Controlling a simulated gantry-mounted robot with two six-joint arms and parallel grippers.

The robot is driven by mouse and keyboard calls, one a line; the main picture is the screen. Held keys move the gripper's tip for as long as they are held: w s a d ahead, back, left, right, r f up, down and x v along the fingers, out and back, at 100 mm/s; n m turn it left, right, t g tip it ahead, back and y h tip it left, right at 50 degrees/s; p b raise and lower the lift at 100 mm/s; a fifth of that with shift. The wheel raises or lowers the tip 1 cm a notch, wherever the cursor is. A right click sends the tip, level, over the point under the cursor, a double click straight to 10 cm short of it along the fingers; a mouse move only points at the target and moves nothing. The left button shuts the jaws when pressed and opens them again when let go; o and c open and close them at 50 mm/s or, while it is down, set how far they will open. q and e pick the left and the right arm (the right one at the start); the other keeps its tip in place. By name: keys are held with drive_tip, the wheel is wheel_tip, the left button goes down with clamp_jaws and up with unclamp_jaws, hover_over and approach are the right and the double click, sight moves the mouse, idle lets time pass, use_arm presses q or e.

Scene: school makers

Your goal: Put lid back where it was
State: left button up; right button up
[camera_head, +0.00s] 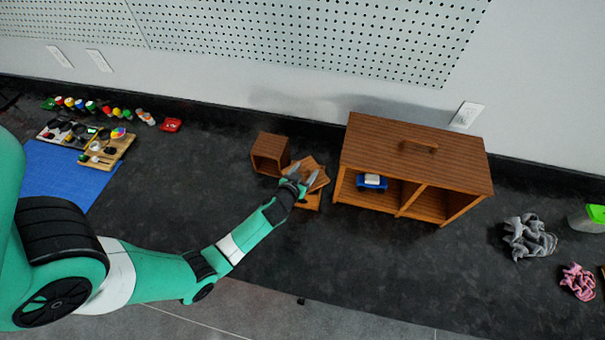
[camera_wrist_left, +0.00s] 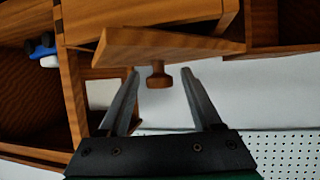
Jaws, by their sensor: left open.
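A small square wooden lid (camera_head: 318,179) lies askew at the top of a low wooden box (camera_head: 313,201), left of the large cabinet. In the left wrist view the lid (camera_wrist_left: 135,45) shows its edge and a round wooden knob (camera_wrist_left: 158,78). My left gripper (camera_head: 303,176) is open over the lid in the head view. In the left wrist view the open fingers (camera_wrist_left: 157,85) point at the lid, one on each side of the knob, with gaps between. The gripper hides part of the lid in the head view. My right gripper is not in view.
The wooden cabinet (camera_head: 415,165) has a top handle and a blue toy car (camera_head: 372,182) inside. An open wooden box (camera_head: 268,153) stands left of the lid. Grey cloth (camera_head: 528,238) and pink cloth (camera_head: 578,281) lie right. The dark counter (camera_head: 370,270) in front is clear.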

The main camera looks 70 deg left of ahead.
use_arm(q)
drive_tip(key=shift+r+p, duration=0.45)
drive_tip(key=shift+r, duration=0.15)
drive_tip(key=v, duration=1.2)
drive_tip(key=shift+f+p, duration=0.25)
drive_tip(key=shift+p, duration=0.2)
drive_tip(key=w+d+r+t, duration=0.3)
drive_tip(key=w+r+t, duration=0.2)
drive_tip(key=w+r, duration=0.9)
drive_tip(key=w+d+r+m+t+h, duration=0.1)
drive_tip(key=w+d+r+t, duration=0.15)
drive_tip(key=r, duration=0.75)
drive_tip(key=w+d+r+m+t+h, duration=0.1)
drive_tip(key=d+r+t, duration=0.15)
drive_tip(key=r, duration=0.85)
drive_tip(key=s+d+r+m+t+h, duration=0.2)
drive_tip(key=s+d+r+t+h, duration=0.15)
drive_tip(key=r, duration=0.65)
drive_tip(key=s+d+r+m+t+h, duration=0.25)
drive_tip(key=d+r, duration=0.25)
drive_tip(key=r, duration=0.5)
drive_tip(key=s+d+r+m+t+h, duration=0.2)
drive_tip(key=s+d+r+m+h, duration=0.15)
drive_tip(key=r, duration=0.55)
wheel_tip(320, 180, up, 18)
drive_tip(key=p, duration=1.7)
drive_tip(key=shift+n+y+p, duration=0.3)
drive_tip(key=shift+y+p, duration=0.05)
